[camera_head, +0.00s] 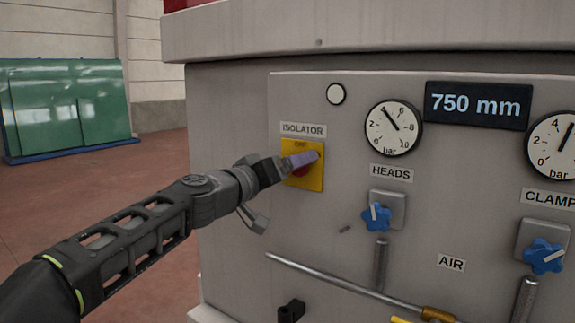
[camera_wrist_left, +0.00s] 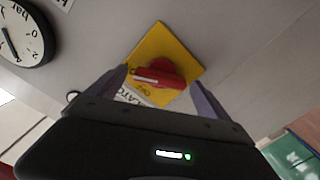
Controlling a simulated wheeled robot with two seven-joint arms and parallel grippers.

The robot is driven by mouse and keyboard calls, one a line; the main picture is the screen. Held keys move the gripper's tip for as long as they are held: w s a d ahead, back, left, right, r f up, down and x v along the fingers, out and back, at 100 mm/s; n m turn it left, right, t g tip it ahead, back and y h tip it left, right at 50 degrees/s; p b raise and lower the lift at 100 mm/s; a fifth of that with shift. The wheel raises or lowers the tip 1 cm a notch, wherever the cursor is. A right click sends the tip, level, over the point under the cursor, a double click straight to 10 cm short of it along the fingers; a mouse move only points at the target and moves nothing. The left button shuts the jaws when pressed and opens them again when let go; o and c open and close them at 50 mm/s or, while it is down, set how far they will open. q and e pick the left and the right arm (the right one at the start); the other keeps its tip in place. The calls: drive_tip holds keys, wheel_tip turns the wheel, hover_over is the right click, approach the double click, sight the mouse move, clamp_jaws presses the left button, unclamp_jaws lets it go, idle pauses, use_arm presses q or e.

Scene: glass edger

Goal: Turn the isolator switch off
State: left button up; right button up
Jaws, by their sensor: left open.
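The isolator switch is a red knob (camera_wrist_left: 168,74) on a square yellow plate (camera_head: 316,183), under the ISOLATOR label (camera_head: 303,130). In the left wrist view the yellow plate (camera_wrist_left: 163,40) appears turned, and the knob's handle lies roughly across the picture with a white mark at its left end. My left gripper (camera_head: 304,159) is at the plate and covers most of the knob in the head view. In the left wrist view its two fingers (camera_wrist_left: 160,76) stand open, one on each side of the knob. I cannot tell whether they touch it. My right gripper is not in view.
Blue valve knobs (camera_head: 376,217) (camera_head: 544,256), pressure gauges (camera_head: 393,128) and a 750 mm display (camera_head: 478,105) are on the panel to the right. A metal pipe (camera_head: 340,284) runs below. Green sheets (camera_head: 64,108) stand far left; the floor there is clear.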

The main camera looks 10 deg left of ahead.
use_arm(q)
drive_tip(key=c, duration=1.4)
